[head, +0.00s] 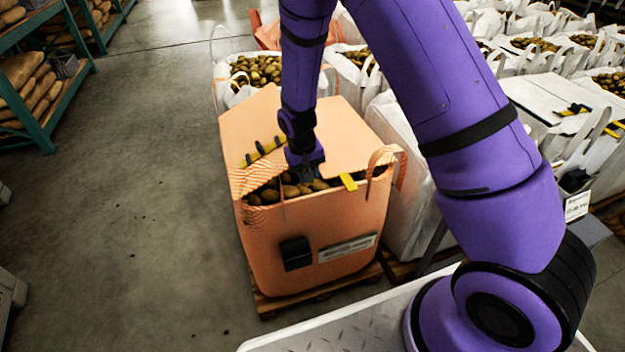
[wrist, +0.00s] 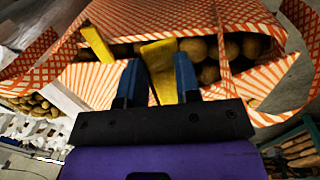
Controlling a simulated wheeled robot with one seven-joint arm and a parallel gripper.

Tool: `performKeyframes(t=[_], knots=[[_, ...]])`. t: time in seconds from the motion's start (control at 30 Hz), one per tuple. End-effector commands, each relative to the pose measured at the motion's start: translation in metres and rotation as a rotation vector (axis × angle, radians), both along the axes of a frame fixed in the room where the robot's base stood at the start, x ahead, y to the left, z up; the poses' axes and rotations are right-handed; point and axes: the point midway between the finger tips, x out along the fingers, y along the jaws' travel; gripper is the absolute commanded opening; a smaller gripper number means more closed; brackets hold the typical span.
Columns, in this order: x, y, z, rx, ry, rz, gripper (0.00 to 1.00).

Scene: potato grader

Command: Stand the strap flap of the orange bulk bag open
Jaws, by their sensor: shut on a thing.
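The orange bulk bag (head: 315,225) stands on a pallet, with potatoes (head: 290,188) showing in a gap along its near top edge. Its orange flap (head: 335,125) lies over the rest of the top, its near edge slightly raised. A black-and-yellow strap (head: 262,152) lies at the left, and a yellow tab (head: 348,182) shows at the near right. My gripper (head: 304,176) is down at the gap. In the wrist view, my gripper's blue fingers (wrist: 158,82) are shut on a yellow strap (wrist: 160,68). Another yellow piece (wrist: 97,42) sits to its left. The fingertips are partly hidden in the head view.
An orange lifting loop (head: 385,160) stands at the bag's right corner. White potato bags (head: 405,180) stand close on the right and behind. Clear concrete floor (head: 150,180) lies to the left, with a green rack (head: 45,130) beyond.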

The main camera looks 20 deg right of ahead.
Motion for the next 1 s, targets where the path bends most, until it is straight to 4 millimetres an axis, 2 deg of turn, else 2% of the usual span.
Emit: performKeyframes(t=[0.03,0.1,0.67,0.7,0.77,0.8,1.0], knots=[[-0.0016,0.0155,0.0019,0.013,-0.002,0.013,0.00],[-0.0016,0.0185,0.0056,0.013,-0.002,0.013,0.00],[-0.0006,0.0228,0.0104,0.014,-0.004,0.012,0.00],[-0.0006,0.0230,0.0104,0.014,-0.004,0.012,0.42],[-0.0007,0.0230,0.0105,0.014,-0.003,0.013,0.56],[-0.0007,0.0229,0.0105,0.014,-0.003,0.014,0.62],[-0.0009,0.0225,0.0118,0.013,-0.003,0.016,0.62]])
